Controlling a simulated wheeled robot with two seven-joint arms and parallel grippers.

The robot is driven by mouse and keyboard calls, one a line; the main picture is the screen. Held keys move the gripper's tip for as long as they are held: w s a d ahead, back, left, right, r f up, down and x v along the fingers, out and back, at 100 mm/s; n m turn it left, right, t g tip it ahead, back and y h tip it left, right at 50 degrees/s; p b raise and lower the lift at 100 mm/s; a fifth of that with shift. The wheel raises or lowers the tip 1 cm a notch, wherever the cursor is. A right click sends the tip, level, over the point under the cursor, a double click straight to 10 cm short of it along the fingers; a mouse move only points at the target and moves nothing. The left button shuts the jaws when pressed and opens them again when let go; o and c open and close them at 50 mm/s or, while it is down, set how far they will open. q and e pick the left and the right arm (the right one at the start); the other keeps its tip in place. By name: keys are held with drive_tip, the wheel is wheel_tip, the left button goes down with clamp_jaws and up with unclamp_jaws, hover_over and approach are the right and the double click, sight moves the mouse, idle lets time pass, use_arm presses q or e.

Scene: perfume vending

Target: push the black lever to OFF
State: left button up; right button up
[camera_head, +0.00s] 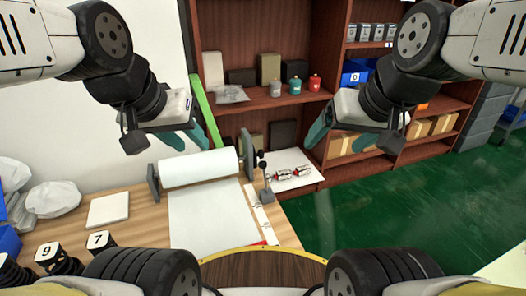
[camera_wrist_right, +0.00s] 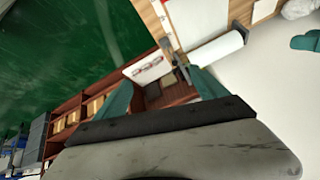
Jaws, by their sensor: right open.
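The black lever (camera_head: 263,165) stands on a small grey base at the right edge of the wooden table, just right of the white paper roll. It has black knobs. Which way it is set is too small to tell. A white label strip (camera_head: 260,213) with small marks lies beside its base. My left gripper (camera_head: 192,144) hangs above the paper roll, left of the lever, open and empty. My right gripper (camera_head: 326,146) is to the right of the lever and higher, apart from it. In the right wrist view its teal fingers (camera_wrist_right: 160,80) are spread with nothing between them.
The paper roll (camera_head: 198,168) sits in a holder, with a green bar (camera_head: 207,110) behind. Small red-and-white items (camera_head: 293,173) lie on a white sheet right of the lever. Shelves (camera_head: 245,100) stand behind. Numbered black stands (camera_head: 48,255) are at front left. Green floor is clear at right.

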drive_tip(key=shift+w+r, duration=0.1)
drive_tip(key=shift+w, duration=0.2)
drive_tip(key=c, duration=0.7)
drive_tip(key=shift+n+g, duration=0.4)
drive_tip(key=shift+n, duration=0.1)
drive_tip(key=w, duration=0.3)
drive_tip(key=w+a+r, duration=0.1)
drive_tip(key=shift+w, duration=0.3)
clamp_jaws()
drive_tip(key=w+a+f+n+g, duration=0.1)
drive_tip(key=w+a+f, duration=0.1)
drive_tip(key=w, duration=0.6)
drive_tip(key=w+a+f+n+g, duration=0.1)
drive_tip(key=w+a+f+n, duration=0.15)
drive_tip(key=w, duration=0.55)
drive_tip(key=w+a+f+n+g, duration=0.1)
drive_tip(key=w+a+f, duration=0.3)
drive_tip(key=w+f, duration=0.3)
drive_tip(key=w+a+f+n+g, duration=0.1)
drive_tip(key=w+a+f, duration=0.4)
drive_tip(key=f, duration=0.6)
drive_tip(key=shift+w+h, duration=0.3)
drive_tip(key=shift+w, duration=0.9)
drive_tip(key=shift+n, duration=0.25)
